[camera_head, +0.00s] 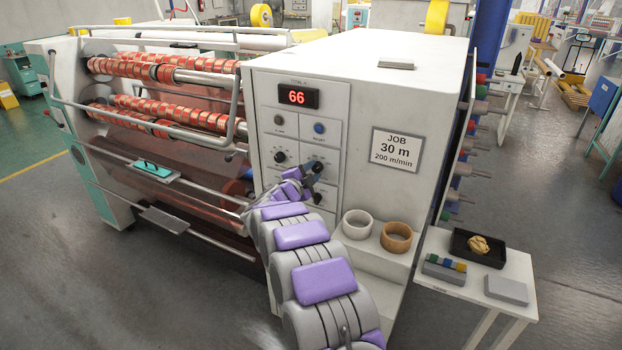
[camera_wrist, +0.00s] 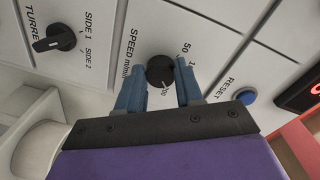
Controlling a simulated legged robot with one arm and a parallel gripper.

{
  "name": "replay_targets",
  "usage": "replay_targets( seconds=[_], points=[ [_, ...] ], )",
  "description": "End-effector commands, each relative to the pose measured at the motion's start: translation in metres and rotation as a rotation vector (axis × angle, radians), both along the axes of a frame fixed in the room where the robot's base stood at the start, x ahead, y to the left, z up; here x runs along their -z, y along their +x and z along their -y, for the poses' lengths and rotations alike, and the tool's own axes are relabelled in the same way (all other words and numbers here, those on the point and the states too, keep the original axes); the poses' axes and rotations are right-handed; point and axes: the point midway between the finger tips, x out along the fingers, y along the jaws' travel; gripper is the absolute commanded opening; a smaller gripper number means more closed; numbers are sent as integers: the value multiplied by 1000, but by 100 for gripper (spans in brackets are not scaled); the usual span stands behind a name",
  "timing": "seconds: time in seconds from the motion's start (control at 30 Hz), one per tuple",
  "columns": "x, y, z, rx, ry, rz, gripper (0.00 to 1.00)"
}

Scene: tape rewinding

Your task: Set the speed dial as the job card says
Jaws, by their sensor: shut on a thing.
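The job card (camera_head: 397,149) on the white machine's side reads "JOB 30 m, 200 m/min". The black speed dial (camera_wrist: 160,70), labelled "SPEED m/min", is on the grey control panel (camera_head: 303,100). My gripper (camera_wrist: 159,76) has its blue fingers on either side of the dial, closed on it. The dial's white mark points down in the wrist view, toward a number ending in "00". Its first digit is not clear. "50" and a partly hidden number beginning with "1" are to the right. In the head view my gripper (camera_head: 313,172) hides most of the dial.
A red display (camera_head: 297,97) reads 66. The blue reset button (camera_wrist: 246,96) is close beside my right finger. The turret switch (camera_wrist: 54,40) is to the left. A white roll (camera_head: 357,224) and a brown roll (camera_head: 397,236) sit on a ledge below the job card.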

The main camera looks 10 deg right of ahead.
Motion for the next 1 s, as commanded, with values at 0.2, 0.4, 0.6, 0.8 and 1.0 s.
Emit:
replay_targets(
  seconds=[0.2,0.4,0.6,0.8,1.0],
  points=[
    [2,0,-1,-2,119,84,5],
    [2,0,-1,-3,185,131,5],
    [2,0,-1,-2,216,152,5],
    [2,0,0,-1,224,156,5],
    [2,0,0,-1,223,155,5]
  ],
)
